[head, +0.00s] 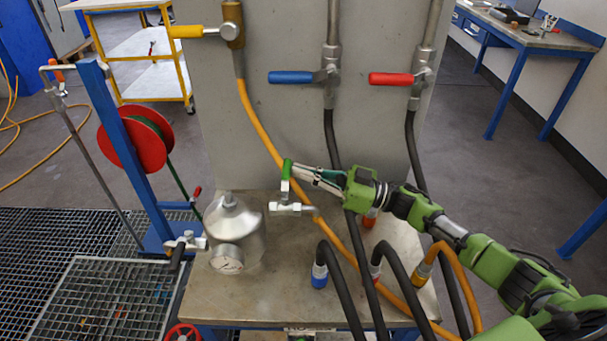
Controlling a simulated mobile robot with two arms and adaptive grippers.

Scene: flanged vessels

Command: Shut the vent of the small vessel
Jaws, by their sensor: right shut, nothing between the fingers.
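The small vessel (237,226) is a silvery domed can on the metal bench, with a round gauge (227,260) on its front. A small valve (291,208) sits on its right side, apparently the vent. A green lever (287,170) stands upright above that valve, across its horizontal body. My right gripper (297,171) is shut and empty, its fingertips at the right side of the lever's upper end. I cannot tell whether they touch it. My left gripper is not in view.
Another valve with a red-tipped lever (196,194) is at the vessel's left. An orange hose (272,140) and black hoses (335,150) hang from the panel (290,110), close to my right arm. Blue (290,78) and red (390,79) levers are above.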

